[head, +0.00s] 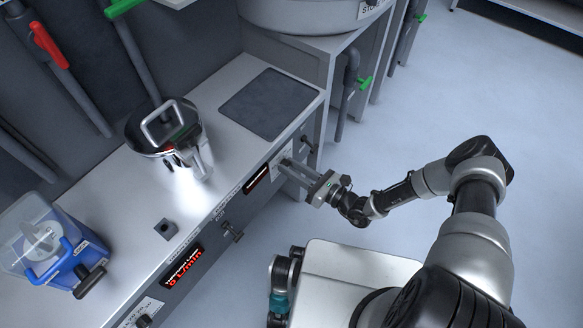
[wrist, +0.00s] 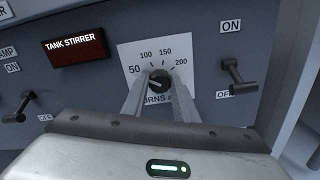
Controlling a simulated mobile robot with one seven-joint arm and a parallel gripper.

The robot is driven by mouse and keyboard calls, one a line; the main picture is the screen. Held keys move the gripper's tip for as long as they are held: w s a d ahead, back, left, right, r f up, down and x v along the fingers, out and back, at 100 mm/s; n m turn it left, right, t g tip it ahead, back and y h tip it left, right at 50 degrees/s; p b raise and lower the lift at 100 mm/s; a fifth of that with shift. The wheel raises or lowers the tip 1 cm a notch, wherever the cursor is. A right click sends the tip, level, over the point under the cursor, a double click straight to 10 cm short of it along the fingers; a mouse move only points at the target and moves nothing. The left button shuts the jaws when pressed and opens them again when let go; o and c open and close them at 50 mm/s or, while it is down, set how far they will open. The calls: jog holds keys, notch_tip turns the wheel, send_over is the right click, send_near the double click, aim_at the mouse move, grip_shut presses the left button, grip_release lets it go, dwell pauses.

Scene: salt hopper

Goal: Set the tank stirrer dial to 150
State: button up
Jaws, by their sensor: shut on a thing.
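The tank stirrer dial (wrist: 160,82) is a dark round knob on a white scale plate (wrist: 128,58) marked 50, 100, 150 and 200. A pale mark on the knob seems to point left, towards the 50 side; its exact reading is unclear. My gripper (wrist: 160,88) is shut on the dial, with one finger on each side of it. In the head view my gripper (head: 290,167) reaches the front panel from the right, and the dial is hidden there. The display labelled TANK STIRRER (wrist: 76,48) is dark red, with no readable number.
A lever (wrist: 238,76) between ON and OFF labels sits right of the dial, and another lever (wrist: 20,106) is at the left. On the counter stand a steel pot (head: 150,130) and a blue container (head: 55,255). The floor (head: 480,90) at the right is clear.

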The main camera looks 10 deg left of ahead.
jog(key=shift+f+m+b, duration=0.15)
jog(key=shift+m+b, duration=2.15)
jog(key=shift+m, duration=5.4)
jog(key=o, duration=1.1)
jog(key=shift+c, duration=0.2)
jog(key=p+v, duration=0.2)
jog(key=v, duration=1.5)
jog(key=shift+d, duration=0.25)
